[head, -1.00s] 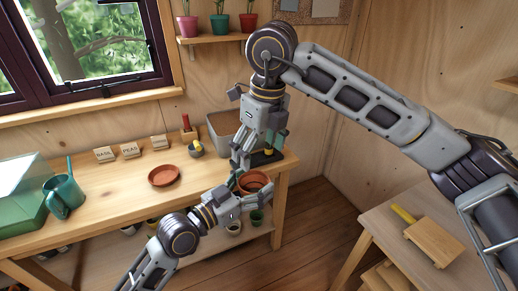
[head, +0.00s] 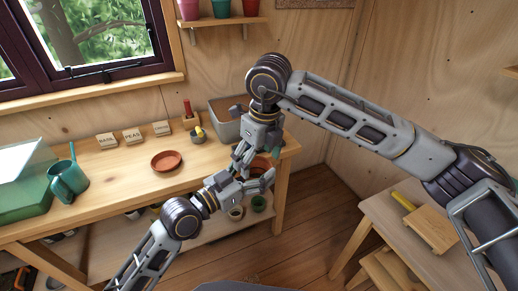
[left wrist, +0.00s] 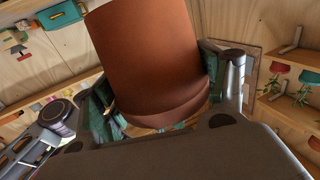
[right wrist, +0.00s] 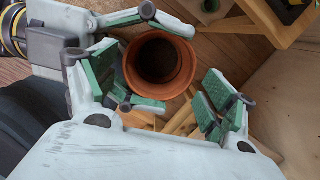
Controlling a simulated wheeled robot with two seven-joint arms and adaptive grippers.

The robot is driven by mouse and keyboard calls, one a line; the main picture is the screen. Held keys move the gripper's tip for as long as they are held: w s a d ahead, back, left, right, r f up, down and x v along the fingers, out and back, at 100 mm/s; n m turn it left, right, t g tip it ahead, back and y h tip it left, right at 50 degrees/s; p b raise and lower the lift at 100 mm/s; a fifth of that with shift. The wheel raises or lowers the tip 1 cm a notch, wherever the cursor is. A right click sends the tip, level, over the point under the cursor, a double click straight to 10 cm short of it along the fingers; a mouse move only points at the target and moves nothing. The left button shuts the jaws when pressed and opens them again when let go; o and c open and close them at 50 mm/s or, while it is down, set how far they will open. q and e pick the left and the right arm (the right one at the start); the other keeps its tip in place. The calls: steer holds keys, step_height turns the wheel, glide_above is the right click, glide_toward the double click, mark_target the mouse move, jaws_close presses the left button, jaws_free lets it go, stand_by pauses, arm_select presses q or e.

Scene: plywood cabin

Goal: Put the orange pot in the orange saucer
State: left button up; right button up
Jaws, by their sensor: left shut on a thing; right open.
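The left wrist view shows the pot (left wrist: 155,60) between that gripper's green pads. My right gripper (head: 245,160) is open above the pot and partly hides it in the head view. In the right wrist view, the pot's round opening (right wrist: 160,62) lies between the right gripper's spread fingers (right wrist: 160,100); I cannot tell whether they touch it. The orange saucer (head: 166,160) lies empty on the bench, left of both grippers.
The wooden bench (head: 120,180) is clear around the saucer. A teal watering can (head: 68,180) stands at left, label blocks (head: 133,135) behind, and a grey planter box (head: 228,125) near the right end. Small pots (head: 258,203) stand on the lower shelf. Another table (head: 390,235) is at right.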

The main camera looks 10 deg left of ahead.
mark_target(256, 168)
steer(key=shift+w+a+f, duration=0.1)
steer(key=shift+f, duration=0.85)
steer(key=shift+w+a+f, duration=0.1)
steer(key=shift+f, duration=0.8)
steer(key=c, duration=0.7)
arm_select(q)
steer(key=o, duration=1.1)
arm_select(e)
steer(key=shift+c, duration=0.4)
arm_select(q)
steer(key=shift+f, duration=0.1)
